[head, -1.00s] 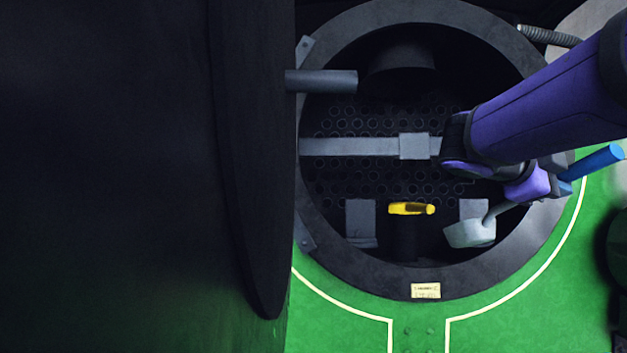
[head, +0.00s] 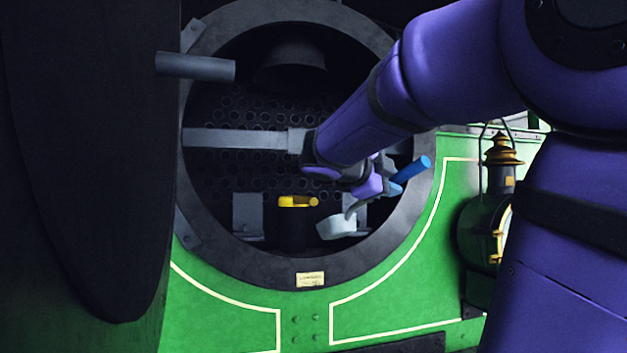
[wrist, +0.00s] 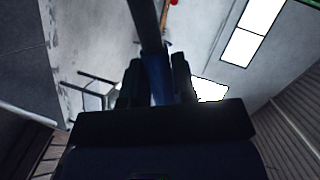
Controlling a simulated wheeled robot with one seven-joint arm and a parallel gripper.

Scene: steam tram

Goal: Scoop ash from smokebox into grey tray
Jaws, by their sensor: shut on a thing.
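My gripper (head: 374,186) is shut on the blue handle (head: 411,170) of a scoop, in front of the right part of the open smokebox (head: 255,258). The scoop's pale grey bowl (head: 337,228) hangs low at the right inside the round opening. I cannot tell whether the bowl holds any ash. In the wrist view the dark fingers (wrist: 155,85) close around the blue handle. No ash can be made out in the dark smokebox. The grey tray is not in view.
A grey crossbar (head: 240,138) spans the opening. A yellow item (head: 298,201) sits on a dark stub left of the bowl. The dark smokebox door (head: 90,150) stands open at left, with a grey rod (head: 195,66) beside it. A brass-topped lamp (head: 490,215) stands at right.

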